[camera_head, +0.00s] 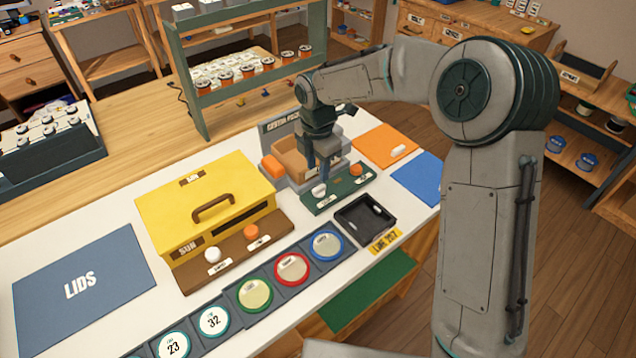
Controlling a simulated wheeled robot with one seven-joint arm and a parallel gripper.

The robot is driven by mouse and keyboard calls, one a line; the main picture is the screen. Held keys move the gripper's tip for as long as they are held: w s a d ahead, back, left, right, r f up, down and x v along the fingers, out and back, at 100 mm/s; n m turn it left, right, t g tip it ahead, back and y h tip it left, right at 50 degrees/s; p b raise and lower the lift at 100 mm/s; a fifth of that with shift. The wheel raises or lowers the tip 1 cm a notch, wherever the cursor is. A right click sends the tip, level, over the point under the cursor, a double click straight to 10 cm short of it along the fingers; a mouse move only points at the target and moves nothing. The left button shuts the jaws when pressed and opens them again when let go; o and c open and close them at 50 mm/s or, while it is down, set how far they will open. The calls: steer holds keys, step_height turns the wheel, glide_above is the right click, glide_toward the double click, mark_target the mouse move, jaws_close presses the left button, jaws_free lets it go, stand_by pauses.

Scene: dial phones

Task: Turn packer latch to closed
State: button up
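The packer, a grey unit with a partly covered sign (281,127), stands at the table's back edge and holds a brown open box (291,157). An orange block (272,169) is at its left side; I cannot tell whether this is the latch. In front is a dark green panel (335,197) with a white knob (319,190) and an orange knob (356,169). My gripper (324,176) points down in front of the packer, above or beside the green panel. Its fingers hide part of the packer. Their gap and any contact are unclear.
A yellow box with a handle (205,205) stands left of the packer. A black tray (365,220) lies in front of the panel. An orange mat (384,144) and a blue mat (418,178) lie right. A shelf with jars (245,70) stands behind.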

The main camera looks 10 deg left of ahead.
mark_target(318, 188)
step_height(318, 188, down, 7)
steer(key=shift+r, duration=0.2)
jaws_close()
